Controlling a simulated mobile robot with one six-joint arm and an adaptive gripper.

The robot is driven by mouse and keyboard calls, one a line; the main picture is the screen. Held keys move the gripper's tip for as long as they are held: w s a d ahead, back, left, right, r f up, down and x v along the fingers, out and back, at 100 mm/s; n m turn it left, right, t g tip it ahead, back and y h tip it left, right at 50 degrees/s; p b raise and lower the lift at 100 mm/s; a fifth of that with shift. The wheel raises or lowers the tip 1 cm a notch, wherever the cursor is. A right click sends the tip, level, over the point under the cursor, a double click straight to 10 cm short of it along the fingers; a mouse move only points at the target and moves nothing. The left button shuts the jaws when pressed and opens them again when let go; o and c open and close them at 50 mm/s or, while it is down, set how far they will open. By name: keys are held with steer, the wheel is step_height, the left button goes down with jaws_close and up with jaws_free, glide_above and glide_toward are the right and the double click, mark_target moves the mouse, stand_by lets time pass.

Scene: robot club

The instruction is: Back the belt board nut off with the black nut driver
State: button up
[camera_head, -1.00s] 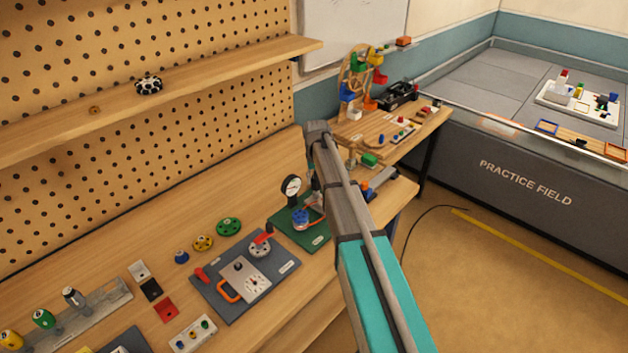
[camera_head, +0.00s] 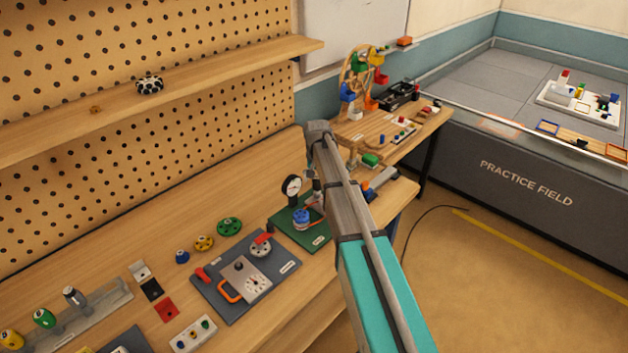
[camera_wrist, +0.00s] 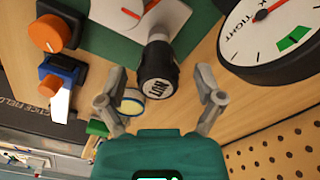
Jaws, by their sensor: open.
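The black nut driver (camera_wrist: 158,82), with a white "NUT" label on its end, stands on a grey shaft in the wrist view. My gripper (camera_wrist: 161,80) is open, with one finger on each side of the driver's handle and a visible gap on both sides. The shaft leads toward the green belt board (camera_wrist: 98,38); the nut itself is hidden. A dial (camera_wrist: 285,50) marked "TIGHT", with a red needle and a green band, is at the upper right. In the head view the green board (camera_head: 318,240) and its dial (camera_head: 291,188) are beside my arm, and my gripper is mostly hidden.
An orange knob (camera_wrist: 48,34) and a blue block (camera_wrist: 62,72) are left of the driver. A grey board (camera_head: 228,308) with an orange handle lies left of the green board. A tool rack (camera_head: 100,306) holds upright drivers at lower left. A pegboard shelf (camera_head: 200,85) overhangs the bench.

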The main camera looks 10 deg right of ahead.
steer(key=m, duration=0.4)
steer(key=shift+m, duration=2.9)
jaws_close()
steer(key=n, duration=0.6)
steer(key=shift+n, duration=0.3)
steer(key=n, duration=0.6)
jaws_free()
